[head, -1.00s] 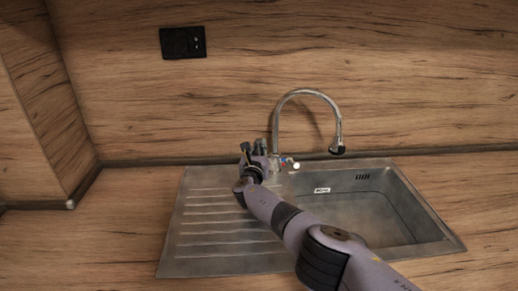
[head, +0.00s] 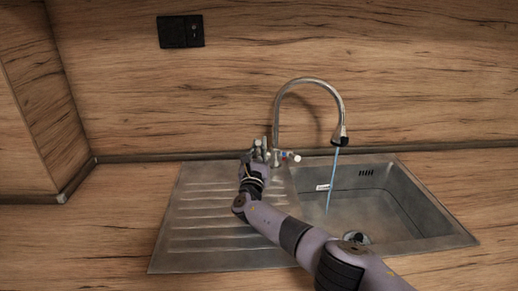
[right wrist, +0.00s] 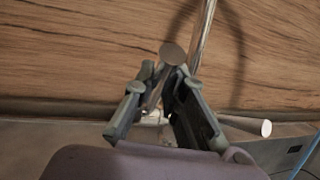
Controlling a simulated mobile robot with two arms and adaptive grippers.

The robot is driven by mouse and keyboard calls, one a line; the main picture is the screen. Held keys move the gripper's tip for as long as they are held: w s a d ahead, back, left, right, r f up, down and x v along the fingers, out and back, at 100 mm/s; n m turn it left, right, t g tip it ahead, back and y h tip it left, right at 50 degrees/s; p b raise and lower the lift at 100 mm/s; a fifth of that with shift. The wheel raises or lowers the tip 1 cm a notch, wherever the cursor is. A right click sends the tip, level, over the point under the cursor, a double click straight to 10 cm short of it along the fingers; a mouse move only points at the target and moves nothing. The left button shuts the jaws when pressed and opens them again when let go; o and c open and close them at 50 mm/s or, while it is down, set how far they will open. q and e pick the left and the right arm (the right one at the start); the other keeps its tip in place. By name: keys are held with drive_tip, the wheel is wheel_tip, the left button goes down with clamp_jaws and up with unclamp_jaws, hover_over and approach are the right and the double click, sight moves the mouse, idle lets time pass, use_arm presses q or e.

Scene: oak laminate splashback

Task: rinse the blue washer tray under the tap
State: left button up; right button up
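My right gripper (head: 262,148) is at the tap's controls, at the foot of the spout. In the right wrist view its fingers (right wrist: 165,85) stand apart, one on each side of a lever with a round end (right wrist: 172,53). Whether they clamp it I cannot tell. The chrome tap (head: 309,80) arches over the sink basin, and a thin blue stream of water (head: 333,175) runs from its outlet into the basin (head: 385,218). The blue washer tray does not show in any view. My left gripper is out of view.
A ribbed drainboard (head: 205,225) lies left of the basin and is bare. My right arm crosses in front of the basin and hides part of it. The wooden worktop (head: 100,235) at left is clear. A black socket (head: 180,31) is on the wall.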

drive_tip(key=o, duration=0.5)
drive_tip(key=shift+s, duration=0.1)
drive_tip(key=shift+s+a+f, duration=0.1)
drive_tip(key=shift+s+f, duration=0.15)
drive_tip(key=shift+s, duration=0.15)
drive_tip(key=s, duration=0.4)
drive_tip(key=s+a, duration=0.1)
drive_tip(key=s, duration=0.3)
drive_tip(key=s+a, duration=0.1)
drive_tip(key=s, duration=0.3)
drive_tip(key=shift+a, duration=0.25)
drive_tip(key=shift+r, duration=0.1)
